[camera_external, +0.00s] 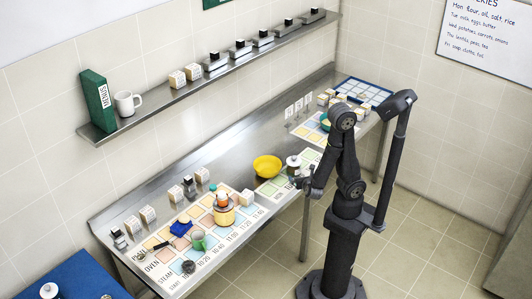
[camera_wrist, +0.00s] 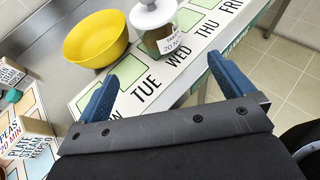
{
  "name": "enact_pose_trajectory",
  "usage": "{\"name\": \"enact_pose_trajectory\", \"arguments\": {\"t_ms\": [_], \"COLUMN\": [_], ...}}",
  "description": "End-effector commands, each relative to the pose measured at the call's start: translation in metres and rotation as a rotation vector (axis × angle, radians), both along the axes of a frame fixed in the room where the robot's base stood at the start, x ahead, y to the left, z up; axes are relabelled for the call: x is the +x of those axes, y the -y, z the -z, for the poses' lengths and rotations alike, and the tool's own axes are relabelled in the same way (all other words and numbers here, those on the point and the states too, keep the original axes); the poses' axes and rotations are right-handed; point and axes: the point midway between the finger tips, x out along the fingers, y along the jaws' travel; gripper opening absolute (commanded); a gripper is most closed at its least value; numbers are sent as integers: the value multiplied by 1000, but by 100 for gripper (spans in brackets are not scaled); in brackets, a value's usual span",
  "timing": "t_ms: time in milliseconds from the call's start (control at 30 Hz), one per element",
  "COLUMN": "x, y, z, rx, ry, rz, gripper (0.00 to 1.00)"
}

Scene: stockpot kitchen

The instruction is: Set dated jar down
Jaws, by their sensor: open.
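The dated jar (camera_wrist: 151,40) has a white knobbed lid (camera_wrist: 152,13) and a paper label whose date I can read only in part. It stands upright on the weekday mat (camera_wrist: 150,88), near the TUE and WED columns. In the external view the jar (camera_external: 293,163) is just right of the yellow bowl, beside my gripper (camera_external: 301,182). My gripper's blue fingers (camera_wrist: 163,76) are spread with nothing between them. The jar is beyond the fingertips, apart from them in the wrist view.
The yellow bowl (camera_wrist: 96,39) stands close left of the jar. A timetable mat (camera_external: 183,268) with an orange pot (camera_external: 224,215), a green mug (camera_external: 198,241) and labelled blocks lies to the left. A wall shelf (camera_external: 205,75) runs above the steel counter.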

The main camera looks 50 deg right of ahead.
Motion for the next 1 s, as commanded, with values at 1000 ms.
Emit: {"name": "enact_pose_trajectory", "arguments": {"t_ms": [1000], "x": [69], "y": [56], "z": [37], "rx": [-1], "ry": [-2], "rz": [6], "gripper": [98]}}
